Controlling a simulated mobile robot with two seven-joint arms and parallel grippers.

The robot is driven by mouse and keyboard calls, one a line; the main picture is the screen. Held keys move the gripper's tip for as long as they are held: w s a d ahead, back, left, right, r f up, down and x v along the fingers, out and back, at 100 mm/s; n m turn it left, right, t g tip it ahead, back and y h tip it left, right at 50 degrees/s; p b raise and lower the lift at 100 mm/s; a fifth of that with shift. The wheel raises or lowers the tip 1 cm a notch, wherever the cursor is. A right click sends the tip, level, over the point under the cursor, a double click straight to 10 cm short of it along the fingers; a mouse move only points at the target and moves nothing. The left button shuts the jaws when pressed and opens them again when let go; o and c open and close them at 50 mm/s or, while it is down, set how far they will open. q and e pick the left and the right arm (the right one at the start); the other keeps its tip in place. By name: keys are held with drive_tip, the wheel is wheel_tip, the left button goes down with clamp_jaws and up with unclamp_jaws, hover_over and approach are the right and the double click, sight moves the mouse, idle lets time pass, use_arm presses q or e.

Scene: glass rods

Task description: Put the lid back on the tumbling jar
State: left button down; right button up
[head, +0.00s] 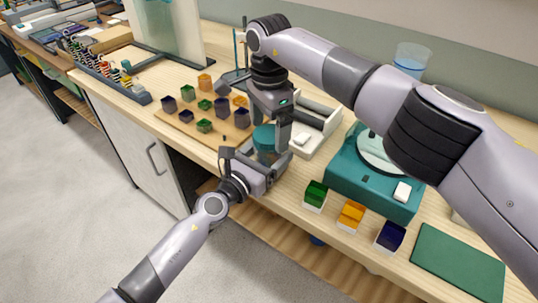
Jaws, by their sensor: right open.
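The tumbling jar (265,156) is a small clear-looking vessel near the table's front edge, with a teal lid (264,137) at its top. Whether the lid is fully seated cannot be told. My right gripper (270,122) points down from above, open, its fingers beside the lid. My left gripper (258,160) comes in from the front left, low beside the jar. Its fingers reach around the jar's lower part, but whether they grip it is unclear. The grippers hide much of the jar.
A wooden board (180,126) with several coloured pots lies to the left. A white tray (318,125), a teal machine (345,180) and small green, orange and blue bins (351,214) stand to the right. A green mat (458,262) lies at far right.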

drive_tip(key=shift+f, duration=0.3)
drive_tip(key=c, duration=1.1)
